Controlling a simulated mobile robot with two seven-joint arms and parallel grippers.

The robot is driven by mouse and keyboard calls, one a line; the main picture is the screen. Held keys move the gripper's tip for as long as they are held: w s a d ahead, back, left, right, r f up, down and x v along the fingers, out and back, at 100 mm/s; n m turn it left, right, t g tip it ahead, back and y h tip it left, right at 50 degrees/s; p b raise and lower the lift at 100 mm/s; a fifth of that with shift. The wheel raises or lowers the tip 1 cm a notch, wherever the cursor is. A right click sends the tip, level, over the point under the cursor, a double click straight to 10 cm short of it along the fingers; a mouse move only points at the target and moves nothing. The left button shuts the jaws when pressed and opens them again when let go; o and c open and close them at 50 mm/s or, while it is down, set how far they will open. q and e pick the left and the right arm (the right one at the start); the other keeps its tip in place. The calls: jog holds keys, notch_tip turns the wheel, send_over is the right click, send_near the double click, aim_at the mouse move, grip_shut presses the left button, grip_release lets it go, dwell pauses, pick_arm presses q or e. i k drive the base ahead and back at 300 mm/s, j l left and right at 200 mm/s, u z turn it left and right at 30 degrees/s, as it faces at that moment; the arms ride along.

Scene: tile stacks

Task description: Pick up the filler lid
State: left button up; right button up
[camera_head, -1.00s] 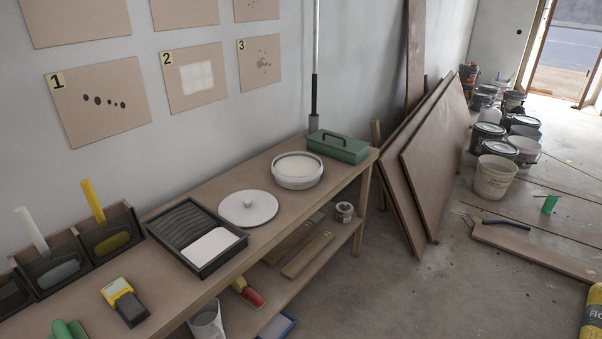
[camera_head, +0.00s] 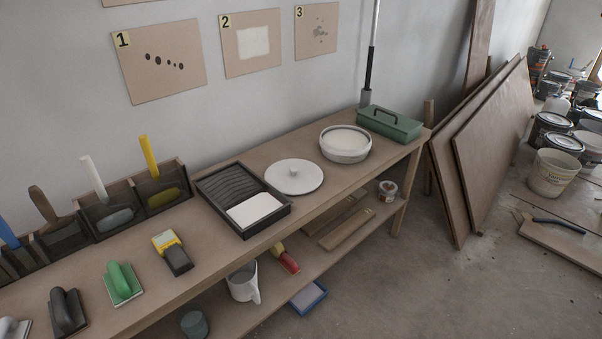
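The filler lid (camera_head: 294,177) is a round white disc with a small knob at its centre. It lies flat on the workbench, apart from the round white filler tub (camera_head: 345,157) to its right, which is uncovered and shows pale filler inside. A black paint tray (camera_head: 203,181) with white material at its front end stands just left of the lid. Neither of my grippers is in view.
A green toolbox (camera_head: 389,123) stands at the bench's right end. A yellow-black device (camera_head: 172,252), a green float (camera_head: 123,283) and a black float (camera_head: 68,312) lie along the front left. Tools stand in holders at the back. Boards (camera_head: 492,140) lean beyond the bench.

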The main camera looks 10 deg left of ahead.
aim_at(291, 176)
jog(key=i+l+u, duration=0.1)
jog(key=i+l, duration=0.15)
jog(key=i+l+u, duration=0.15)
jog(key=i+l, duration=0.15)
jog(key=i+l+u, duration=0.1)
jog(key=l, duration=0.4)
jog(key=i+l+u, duration=0.15)
jog(key=i+l, duration=0.2)
